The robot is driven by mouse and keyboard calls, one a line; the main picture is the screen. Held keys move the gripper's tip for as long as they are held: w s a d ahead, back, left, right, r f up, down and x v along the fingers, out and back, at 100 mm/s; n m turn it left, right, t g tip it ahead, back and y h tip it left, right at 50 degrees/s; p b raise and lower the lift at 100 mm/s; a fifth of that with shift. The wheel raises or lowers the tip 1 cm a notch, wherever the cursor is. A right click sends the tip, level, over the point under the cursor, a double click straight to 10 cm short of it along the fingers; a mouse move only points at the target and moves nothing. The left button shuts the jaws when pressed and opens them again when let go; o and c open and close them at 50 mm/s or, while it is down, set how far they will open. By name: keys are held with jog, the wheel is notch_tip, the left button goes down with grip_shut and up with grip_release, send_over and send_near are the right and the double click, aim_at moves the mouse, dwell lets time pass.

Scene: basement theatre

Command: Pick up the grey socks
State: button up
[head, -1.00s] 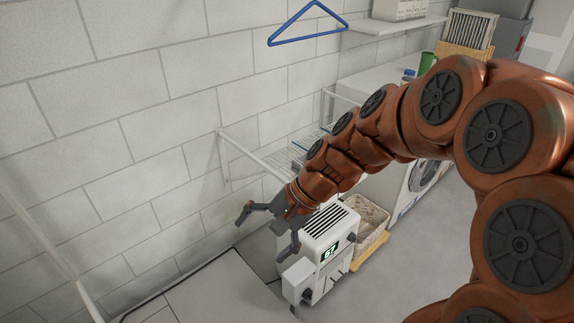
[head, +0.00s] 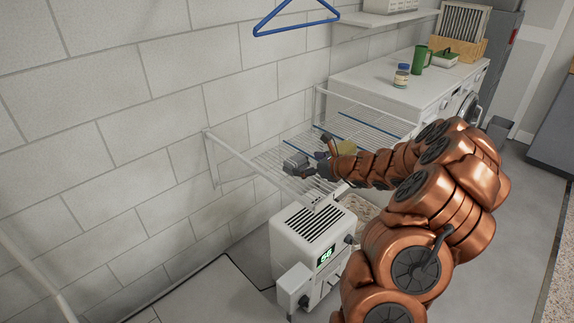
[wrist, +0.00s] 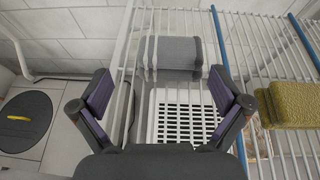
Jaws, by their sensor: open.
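The grey socks (wrist: 170,52) look like a grey folded bundle at the white wire rack, with pale lines crossing them in the wrist view. In the head view a small grey bundle (head: 295,162) shows at the rack's near left part, beside my gripper (head: 318,169). In the wrist view my gripper (wrist: 160,90) is open and empty. The bundle appears ahead of the fingertips, roughly centred between them. I cannot tell the exact height gap.
The wire rack (head: 268,163) has blue bars and a railed frame. An olive folded cloth (wrist: 292,104) lies to the right. A white dehumidifier (head: 292,262) stands below. A white washer (head: 372,82) is behind. A blue hanger (head: 297,27) hangs on the wall.

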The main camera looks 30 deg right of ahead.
aim_at(295, 162)
jog(key=shift+d+f+m+h, duration=0.3)
jog(key=shift+d+f+m, duration=0.2)
jog(key=shift+d+f, duration=0.25)
jog(key=shift+w+a+r, duration=0.1)
jog(key=shift+w+a, duration=0.1)
jog(key=shift+w+a+f, duration=0.2)
jog(key=shift+w+a, duration=0.15)
jog(key=shift+w, duration=0.3)
jog(key=shift+d+p+x, duration=0.25)
jog(key=shift+p+x, duration=0.05)
jog(key=shift+x, duration=1.2)
jog(key=shift+d+p+x, duration=0.2)
jog(key=shift+p+x, duration=0.1)
jog(key=shift+x, duration=1.15)
jog(key=shift+a+r, duration=0.15)
jog(key=shift+a, duration=0.05)
jog(key=shift+c, duration=0.5)
jog(key=c, duration=0.7)
